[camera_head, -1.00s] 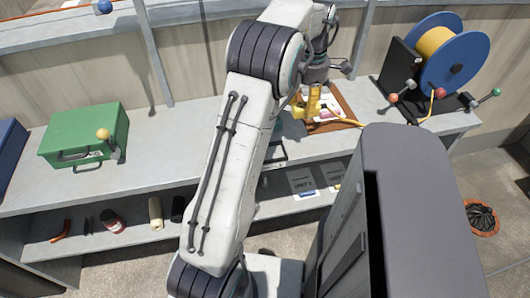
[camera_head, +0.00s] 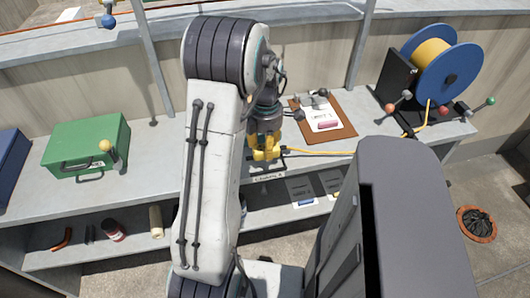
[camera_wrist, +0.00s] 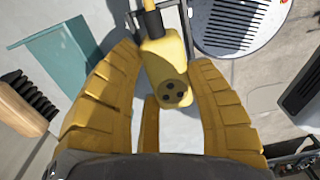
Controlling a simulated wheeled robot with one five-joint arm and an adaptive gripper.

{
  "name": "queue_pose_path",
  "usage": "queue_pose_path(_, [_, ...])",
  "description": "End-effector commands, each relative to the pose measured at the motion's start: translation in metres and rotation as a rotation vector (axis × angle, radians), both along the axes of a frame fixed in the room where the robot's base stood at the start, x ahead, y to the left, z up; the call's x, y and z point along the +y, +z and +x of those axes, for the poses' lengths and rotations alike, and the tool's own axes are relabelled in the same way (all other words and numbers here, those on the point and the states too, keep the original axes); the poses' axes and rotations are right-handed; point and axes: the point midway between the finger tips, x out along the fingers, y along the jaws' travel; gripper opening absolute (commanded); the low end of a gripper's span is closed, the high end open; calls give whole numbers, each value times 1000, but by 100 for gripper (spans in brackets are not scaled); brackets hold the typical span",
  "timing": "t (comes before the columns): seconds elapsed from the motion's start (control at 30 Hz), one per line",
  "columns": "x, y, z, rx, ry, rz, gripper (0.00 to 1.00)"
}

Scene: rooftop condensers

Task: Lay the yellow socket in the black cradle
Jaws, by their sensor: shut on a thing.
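My gripper (camera_head: 264,152) has yellow fingers and is near the bench's front edge, left of the clipboard. In the wrist view it (camera_wrist: 162,105) is shut on the yellow socket (camera_wrist: 158,60), whose round face with three dark holes points toward the camera. A yellow cord runs from the socket's side rightward to the cable reel (camera_head: 448,60). In the head view the socket is hard to tell from the fingers.
A brown clipboard (camera_head: 342,126) with paper lies right of my gripper. A green case (camera_head: 85,145) stands at the left. In the wrist view a brush (camera_wrist: 22,100) and a teal sheet (camera_wrist: 55,55) lie to the left. The lower shelf (camera_head: 75,258) holds small items.

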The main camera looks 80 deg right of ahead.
Motion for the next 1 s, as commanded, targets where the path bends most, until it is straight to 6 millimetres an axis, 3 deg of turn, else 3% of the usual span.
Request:
queue_pose_path(0.17, [2, -5, 2, 0, 0, 3, 14])
queue_pose_path(0.5, [1, -40, 1, 0, 0, 0, 14])
queue_pose_path(0.97, [1, -45, 1, 0, 0, -1, 14])
queue_pose_path(1.0, [1, -45, 1, 0, 0, 0, 52])
